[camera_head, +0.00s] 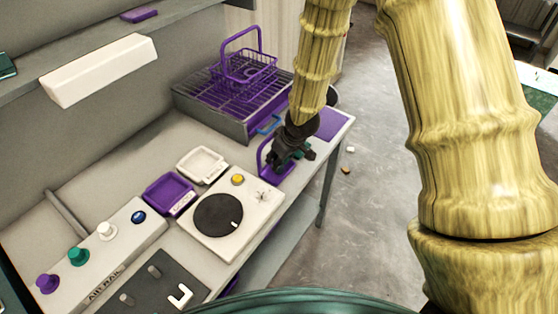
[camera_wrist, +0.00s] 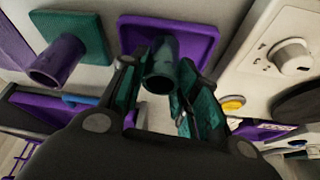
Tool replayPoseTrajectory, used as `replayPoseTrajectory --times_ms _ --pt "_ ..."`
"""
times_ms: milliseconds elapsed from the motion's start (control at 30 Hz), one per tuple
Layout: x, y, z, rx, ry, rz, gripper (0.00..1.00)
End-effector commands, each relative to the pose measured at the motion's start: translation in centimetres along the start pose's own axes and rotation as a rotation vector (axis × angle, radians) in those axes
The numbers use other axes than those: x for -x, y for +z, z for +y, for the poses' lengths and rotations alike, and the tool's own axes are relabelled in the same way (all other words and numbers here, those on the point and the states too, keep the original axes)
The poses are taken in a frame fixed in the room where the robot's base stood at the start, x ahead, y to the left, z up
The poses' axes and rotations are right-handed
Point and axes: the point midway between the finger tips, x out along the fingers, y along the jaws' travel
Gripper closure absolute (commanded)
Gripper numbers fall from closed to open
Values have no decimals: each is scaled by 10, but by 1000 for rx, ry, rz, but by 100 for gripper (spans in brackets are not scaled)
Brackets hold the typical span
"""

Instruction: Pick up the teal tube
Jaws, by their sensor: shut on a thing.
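The dark teal tube (camera_wrist: 162,68) is between the fingers of my gripper (camera_wrist: 157,85) in the wrist view, its open end facing the camera. My gripper is shut on it. Behind the tube is a purple square pad (camera_wrist: 195,35); I cannot tell whether the tube's far end touches it. In the head view my gripper (camera_head: 288,158) is low over the right end of the bench, and the tube is mostly hidden by it.
A purple tube (camera_wrist: 60,58) on a green pad (camera_wrist: 88,28) is close by in the wrist view. A white dial unit (camera_head: 255,213), purple tray (camera_head: 167,193) and white tray (camera_head: 203,164) lie left of my gripper. A grey tank (camera_head: 205,113) with a purple basket (camera_head: 243,78) stands behind.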

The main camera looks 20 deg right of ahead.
Motion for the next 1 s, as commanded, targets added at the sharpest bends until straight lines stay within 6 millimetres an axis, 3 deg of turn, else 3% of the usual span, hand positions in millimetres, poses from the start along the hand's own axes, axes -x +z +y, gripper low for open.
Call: replayPoseTrajectory --times_ms 433,733,1000 --pt "32 -12 -1 -1 -1 2 94" --pt "58 44 -18 -1 0 0 94" --pt "78 77 -29 -1 0 0 94"
